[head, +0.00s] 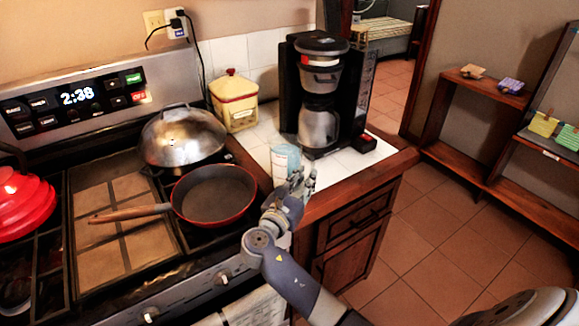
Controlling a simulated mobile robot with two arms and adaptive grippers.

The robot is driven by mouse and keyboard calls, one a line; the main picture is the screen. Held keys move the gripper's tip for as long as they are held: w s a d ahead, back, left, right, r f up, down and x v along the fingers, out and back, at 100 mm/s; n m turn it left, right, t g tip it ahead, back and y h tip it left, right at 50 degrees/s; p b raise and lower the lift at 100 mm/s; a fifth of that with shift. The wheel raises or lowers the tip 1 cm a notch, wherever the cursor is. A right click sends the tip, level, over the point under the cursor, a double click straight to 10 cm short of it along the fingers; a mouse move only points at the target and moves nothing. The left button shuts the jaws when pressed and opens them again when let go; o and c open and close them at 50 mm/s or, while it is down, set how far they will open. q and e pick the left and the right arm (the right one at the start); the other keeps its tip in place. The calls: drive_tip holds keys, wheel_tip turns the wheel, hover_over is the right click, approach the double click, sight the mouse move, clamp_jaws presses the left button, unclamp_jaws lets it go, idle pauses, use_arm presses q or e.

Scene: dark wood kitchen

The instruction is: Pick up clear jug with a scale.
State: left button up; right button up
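The clear jug (286,158) is a small, pale bluish see-through vessel with faint markings on its side. It stands on the white tiled counter, left of the coffee maker and close behind the red pan's right side. My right gripper (303,180) is just in front of the jug and a little to its right, fingers pointing up and away from me. Its fingers look apart, with nothing seen between them. It overlaps the jug's lower right part, so I cannot tell whether they touch. My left gripper is not in view.
A black coffee maker (322,95) stands behind and right of the jug. A yellow canister (235,103) is at the back left. A red frying pan (214,195) and a domed steel pan (182,137) sit on the stove. The counter's wooden edge (365,186) runs along the right.

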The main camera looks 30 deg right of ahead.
sight(313, 167)
drive_tip(key=p+x, duration=0.1)
drive_tip(key=x, duration=0.3)
drive_tip(key=shift+w+d+r, duration=0.1)
drive_tip(key=shift+d+r, duration=0.1)
drive_tip(key=shift+d, duration=0.15)
drive_tip(key=shift+w+d+f, duration=0.15)
drive_tip(key=shift+w+d, duration=0.05)
drive_tip(key=shift+d, duration=0.1)
drive_tip(key=shift+a, duration=0.1)
clamp_jaws()
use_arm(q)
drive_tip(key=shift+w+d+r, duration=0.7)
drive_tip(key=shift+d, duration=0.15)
